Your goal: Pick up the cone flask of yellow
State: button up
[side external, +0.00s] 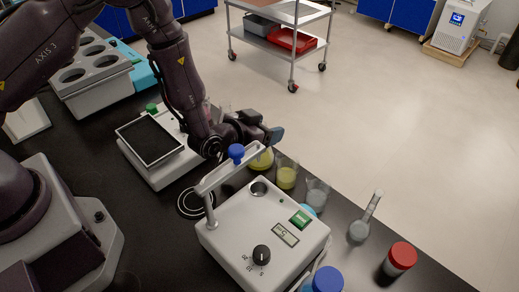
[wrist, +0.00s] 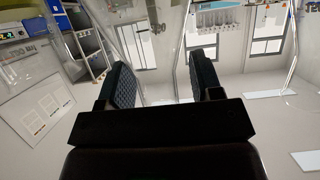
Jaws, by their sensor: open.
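A cone flask of yellow liquid (side external: 263,159) stands on the black bench in the side view; its upper part is hidden behind my gripper. My gripper (side external: 273,136) is at the height of the flask's neck, and I cannot tell whether it touches the glass. In the wrist view my gripper (wrist: 163,82) shows two dark ridged pads held apart. Clear glass-like edges show around and between the pads, but I cannot make out what they belong to.
A beaker of yellow liquid (side external: 286,176) and a clear beaker (side external: 317,193) stand close to the right. A white stirrer with a dial (side external: 262,240) is in front. A long-necked flask (side external: 360,229) and a red-capped jar (side external: 400,258) stand further right, near the bench edge.

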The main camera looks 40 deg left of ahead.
jog(key=c, duration=1.1)
jog(key=shift+r, duration=0.15)
